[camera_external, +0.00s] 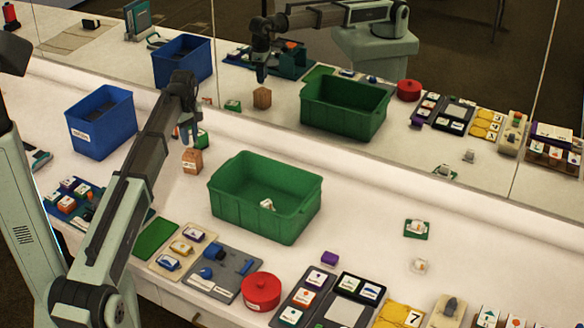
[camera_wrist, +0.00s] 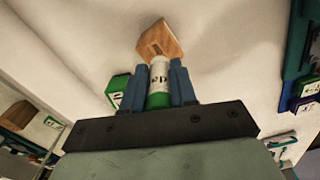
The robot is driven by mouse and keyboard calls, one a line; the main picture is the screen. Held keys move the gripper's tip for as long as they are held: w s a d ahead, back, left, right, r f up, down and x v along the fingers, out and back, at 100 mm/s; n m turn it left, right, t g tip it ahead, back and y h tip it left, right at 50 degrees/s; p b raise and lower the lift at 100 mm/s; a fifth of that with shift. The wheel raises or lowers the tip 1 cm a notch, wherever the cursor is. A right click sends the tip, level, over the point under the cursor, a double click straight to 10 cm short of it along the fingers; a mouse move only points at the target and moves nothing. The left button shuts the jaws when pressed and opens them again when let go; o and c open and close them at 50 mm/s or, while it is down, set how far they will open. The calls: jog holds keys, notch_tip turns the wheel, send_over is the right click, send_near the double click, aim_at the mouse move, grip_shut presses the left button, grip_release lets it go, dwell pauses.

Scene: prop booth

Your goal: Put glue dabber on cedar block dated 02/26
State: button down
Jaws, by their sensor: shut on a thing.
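My gripper (camera_external: 187,138) is shut on the glue dabber (camera_wrist: 159,82), a white and green bottle with printed letters. In the wrist view my blue fingers (camera_wrist: 159,72) grip it from both sides. The cedar block (camera_external: 192,161), a small brown wooden block, stands on the white table just below my gripper. In the wrist view the dabber's narrow tip overlaps the block (camera_wrist: 158,39); I cannot tell whether they touch. A small pale label shows on the block, but its date is too small to read. The dabber is hard to make out in the external view.
A green item (camera_external: 203,140) stands close behind my gripper, also left of the dabber in the wrist view (camera_wrist: 117,90). A blue bin (camera_external: 102,135) is left, a green crate (camera_external: 265,215) right. The back mirror repeats the scene. Trays and a red pot (camera_external: 261,290) line the front.

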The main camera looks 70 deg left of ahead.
jog(key=shift+f, duration=1.5)
jog(key=shift+f, duration=0.15)
jog(key=c, duration=0.9)
grip_release()
notch_tip(320, 180, up, 12)
jog(key=shift+r, duration=0.2)
